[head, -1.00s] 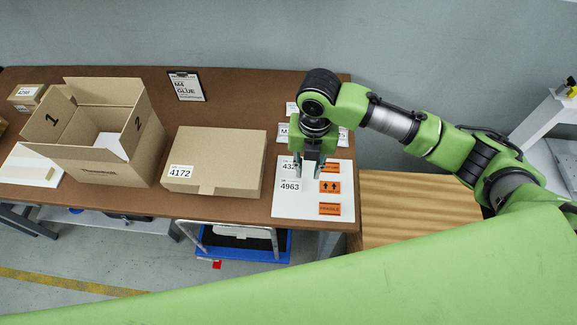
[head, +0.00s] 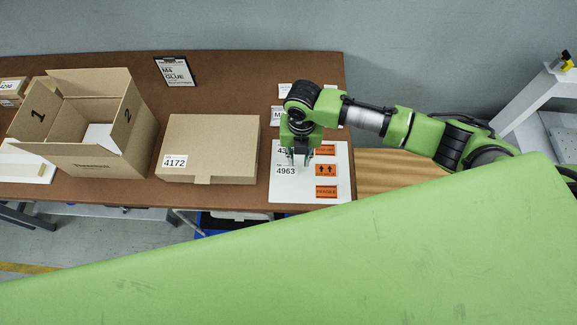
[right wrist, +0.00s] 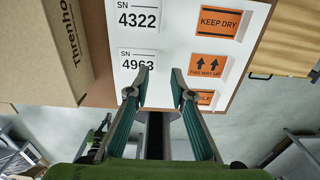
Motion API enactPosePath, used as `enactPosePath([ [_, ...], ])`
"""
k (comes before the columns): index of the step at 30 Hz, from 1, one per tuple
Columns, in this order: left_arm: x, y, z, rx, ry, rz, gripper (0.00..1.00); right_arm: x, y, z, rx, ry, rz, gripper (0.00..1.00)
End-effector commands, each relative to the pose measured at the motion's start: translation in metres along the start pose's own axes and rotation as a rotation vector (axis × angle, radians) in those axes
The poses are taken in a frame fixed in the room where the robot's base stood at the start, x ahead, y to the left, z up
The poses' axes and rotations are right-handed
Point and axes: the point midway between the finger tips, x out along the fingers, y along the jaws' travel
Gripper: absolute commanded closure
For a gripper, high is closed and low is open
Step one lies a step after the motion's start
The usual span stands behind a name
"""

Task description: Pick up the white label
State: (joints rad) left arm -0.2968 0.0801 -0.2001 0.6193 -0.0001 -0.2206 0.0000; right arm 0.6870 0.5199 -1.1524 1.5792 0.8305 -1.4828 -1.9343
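A white board (head: 304,190) lies at the right end of the brown table and carries labels. A white label reading SN 4963 (head: 286,171) and one reading 4322 (head: 282,151) are on its left side. In the right wrist view both the 4322 label (right wrist: 139,20) and the 4963 label (right wrist: 132,62) show. My right gripper (head: 299,160) points down over the board, fingers apart and empty. In the right wrist view its fingertips (right wrist: 160,72) are just right of the 4963 label, the left one overlapping its digits. Contact cannot be told. My left gripper is out of view.
Orange labels (head: 326,170) line the board's right side. A closed box marked 4172 (head: 215,135) stands left of the board, an open box (head: 90,155) further left. A clipboard (head: 175,72) lies behind. A wooden surface (head: 385,178) adjoins at right.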

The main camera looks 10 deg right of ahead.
Motion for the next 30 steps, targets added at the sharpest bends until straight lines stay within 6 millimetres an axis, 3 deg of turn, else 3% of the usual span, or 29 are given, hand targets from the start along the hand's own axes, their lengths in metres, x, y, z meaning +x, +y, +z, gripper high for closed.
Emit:
enactPosePath([
  [3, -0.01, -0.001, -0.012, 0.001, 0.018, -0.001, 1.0, 0.013, 0.003, -0.001, 0.001, 0.003, -0.002, 0.78],
  [9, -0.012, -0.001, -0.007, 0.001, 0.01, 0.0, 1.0, 0.036, 0.003, 0.0, 0.001, 0.001, -0.002, 0.78],
  [17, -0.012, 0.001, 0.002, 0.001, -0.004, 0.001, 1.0, 0.039, 0.003, 0.0, 0.0, -0.001, 0.0, 0.78],
  [21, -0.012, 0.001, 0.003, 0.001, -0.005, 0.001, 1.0, 0.039, 0.003, 0.0, 0.0, -0.001, 0.0, 0.99],
  [30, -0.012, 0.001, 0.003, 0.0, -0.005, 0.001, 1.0, 0.039, 0.003, 0.001, 0.0, -0.001, 0.0, 1.0],
])
